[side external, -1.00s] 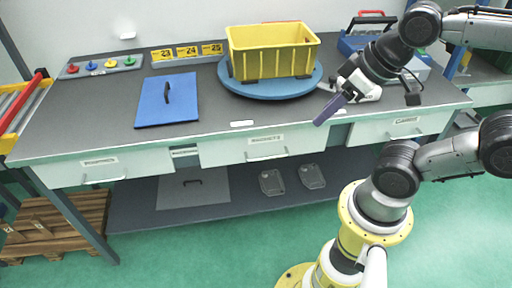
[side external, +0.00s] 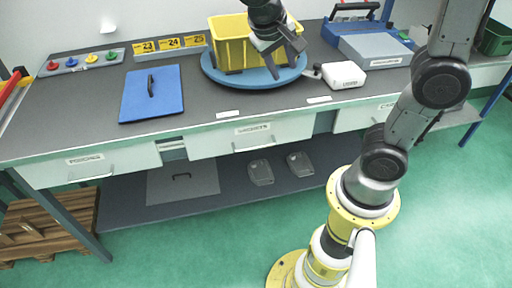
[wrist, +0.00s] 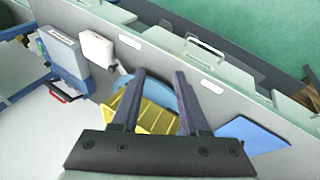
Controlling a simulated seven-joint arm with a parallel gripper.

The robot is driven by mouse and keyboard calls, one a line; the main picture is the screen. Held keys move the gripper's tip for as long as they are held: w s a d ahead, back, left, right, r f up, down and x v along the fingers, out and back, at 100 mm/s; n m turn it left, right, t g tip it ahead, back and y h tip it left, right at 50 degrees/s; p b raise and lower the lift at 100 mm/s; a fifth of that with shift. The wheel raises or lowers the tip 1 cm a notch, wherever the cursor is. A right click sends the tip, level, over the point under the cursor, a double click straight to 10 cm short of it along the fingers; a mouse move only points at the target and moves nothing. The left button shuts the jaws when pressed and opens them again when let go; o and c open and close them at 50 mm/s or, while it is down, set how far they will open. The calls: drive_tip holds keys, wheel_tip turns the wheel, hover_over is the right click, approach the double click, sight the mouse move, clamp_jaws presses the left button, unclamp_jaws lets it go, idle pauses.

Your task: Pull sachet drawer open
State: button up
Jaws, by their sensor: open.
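The sachet drawer (side external: 225,143) is the middle drawer under the bench top. It has a pale front, a label reading SACHETS and a bar handle (side external: 253,147), and it looks shut. In the wrist view its front (wrist: 225,65) and handle (wrist: 205,48) show beyond my fingertips. My gripper (side external: 284,64) hangs over the bench in front of the yellow bin, behind and above the drawer. Its two dark fingers are apart and empty in the wrist view (wrist: 158,76). It is clear of the handle.
The yellow bin (side external: 228,50) stands on a blue round turntable (side external: 215,78) close to my gripper. A blue board (side external: 140,105) lies to the left. A white box (side external: 344,74) and a grey case (side external: 375,50) stand to the right. Drawers flank the middle one.

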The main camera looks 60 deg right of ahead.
drive_tip(key=w+a+f+n+g+h, duration=0.1)
drive_tip(key=w+a+f+h, duration=0.15)
drive_tip(key=w+f, duration=0.45)
drive_tip(key=w+a+f+n+g+h, duration=0.1)
drive_tip(key=w+a+f+h, duration=0.1)
drive_tip(key=w+f+h, duration=0.35)
drive_tip(key=n+t+h, duration=0.2)
drive_tip(key=n+h, duration=0.1)
drive_tip(key=n, duration=0.3)
approach(256, 147)
drive_tip(key=d, duration=0.3)
drive_tip(key=d+f, duration=0.1)
drive_tip(key=d, duration=0.6)
drive_tip(key=shift+d+f, duration=0.15)
drive_tip(key=shift+f, duration=0.2)
clamp_jaws()
